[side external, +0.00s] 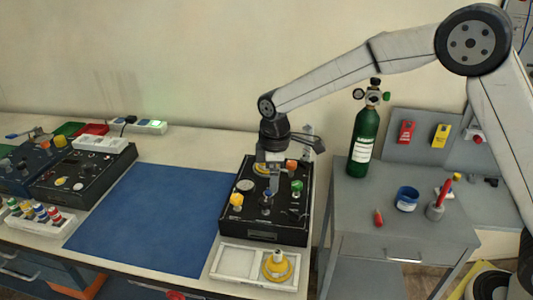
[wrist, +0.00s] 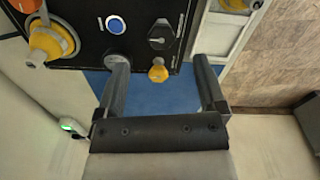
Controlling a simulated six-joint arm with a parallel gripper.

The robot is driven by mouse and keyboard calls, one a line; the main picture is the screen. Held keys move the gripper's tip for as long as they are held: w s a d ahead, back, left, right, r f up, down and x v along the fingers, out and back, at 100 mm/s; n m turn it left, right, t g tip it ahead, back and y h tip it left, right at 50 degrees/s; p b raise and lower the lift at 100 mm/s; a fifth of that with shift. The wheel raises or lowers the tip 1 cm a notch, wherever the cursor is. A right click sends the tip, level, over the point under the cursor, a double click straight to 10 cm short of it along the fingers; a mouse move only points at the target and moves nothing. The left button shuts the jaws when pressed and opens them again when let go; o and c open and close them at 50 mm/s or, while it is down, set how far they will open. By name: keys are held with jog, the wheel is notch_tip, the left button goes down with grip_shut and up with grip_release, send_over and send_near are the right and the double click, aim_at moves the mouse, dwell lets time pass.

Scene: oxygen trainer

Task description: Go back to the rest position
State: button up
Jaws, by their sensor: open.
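My gripper (side external: 271,178) points down over the black control box (side external: 240,222) in the side view. Beyond the fingertips the box's face (wrist: 185,15) shows a blue button (wrist: 115,24), a black dial (wrist: 160,34) and a yellow knob (wrist: 158,72). A larger yellow part (wrist: 50,42) sits at the upper left there. In the side view my gripper hides part of the box's top, and I cannot tell whether the fingers touch it.
A white tray (side external: 230,265) with a yellow part (side external: 277,265) lies in front of the box. A blue mat (side external: 150,220) is clear to the left. A green cylinder (side external: 365,140), blue cup (side external: 407,199) and red-tipped tool (side external: 437,207) stand on the grey side table (side external: 345,215).

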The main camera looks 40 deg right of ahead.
jog(key=s+d+f+m+t, duration=0.1)
jog(key=s+d+m, duration=0.4)
jog(key=s, duration=0.5)
jog(key=s+d+f+m+t, duration=0.1)
jog(key=s+d+m, duration=0.5)
jog(key=s, duration=0.4)
jog(key=shift+s+d, duration=0.25)
jog(key=shift+d, duration=0.3)
